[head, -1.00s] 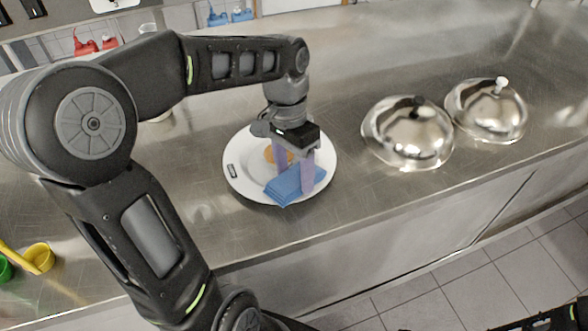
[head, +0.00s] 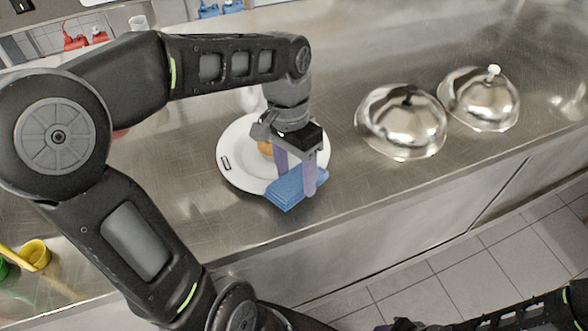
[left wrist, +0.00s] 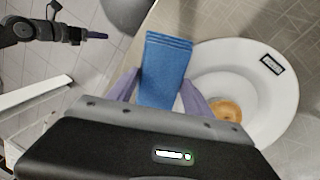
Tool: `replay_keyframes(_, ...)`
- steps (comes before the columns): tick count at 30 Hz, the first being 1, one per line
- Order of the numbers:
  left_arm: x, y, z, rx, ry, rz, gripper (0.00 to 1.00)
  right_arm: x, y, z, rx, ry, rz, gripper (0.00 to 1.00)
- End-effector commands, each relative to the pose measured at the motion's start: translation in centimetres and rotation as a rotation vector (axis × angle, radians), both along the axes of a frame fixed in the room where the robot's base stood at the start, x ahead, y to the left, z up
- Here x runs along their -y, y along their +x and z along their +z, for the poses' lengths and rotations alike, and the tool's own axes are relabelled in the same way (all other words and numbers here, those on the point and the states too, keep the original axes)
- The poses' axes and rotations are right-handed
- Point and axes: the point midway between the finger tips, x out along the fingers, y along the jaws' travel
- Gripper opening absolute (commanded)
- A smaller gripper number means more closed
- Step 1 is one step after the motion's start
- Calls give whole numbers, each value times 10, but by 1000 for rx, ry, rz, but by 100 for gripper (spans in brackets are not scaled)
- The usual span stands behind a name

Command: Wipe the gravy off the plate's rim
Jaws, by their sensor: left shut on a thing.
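The white plate (head: 232,176) lies on the steel counter, with a round brown food item (left wrist: 226,110) in its middle. A small dark rectangular mark (head: 226,163) is on its left rim; it also shows in the left wrist view (left wrist: 271,64). I cannot tell whether it is gravy, and no other stain is clear. My left gripper (head: 296,187) points down, shut on a folded blue cloth (head: 287,195). The cloth overlaps the plate's front-right rim and sticks out past it; contact is unclear. My right gripper (left wrist: 94,35) is partly seen in the left wrist view.
Two shiny dome covers (head: 402,125) (head: 479,100) stand on the counter to the right. A yellow cup (head: 36,254) is at the far left. The counter's front edge runs close in front of the plate. The counter between plate and domes is clear.

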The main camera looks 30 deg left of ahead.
Motion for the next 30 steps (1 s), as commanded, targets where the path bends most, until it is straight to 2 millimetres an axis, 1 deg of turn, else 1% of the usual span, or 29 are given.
replay_keyframes(14, -1, 1, -2, 0, 0, 0, 27, 0, 0, 0, 0, 0, 0, 36)
replay_keyframes(17, -6, 4, -3, 0, 0, 1, 27, 0, 0, 1, 0, 0, 0, 36)
replay_keyframes(25, -26, 16, -9, -1, 0, 1, 27, 0, 0, 3, 0, 0, 0, 36)
replay_keyframes(30, -31, 18, -11, -1, 1, 0, 27, 0, 0, 3, 0, 0, 0, 36)
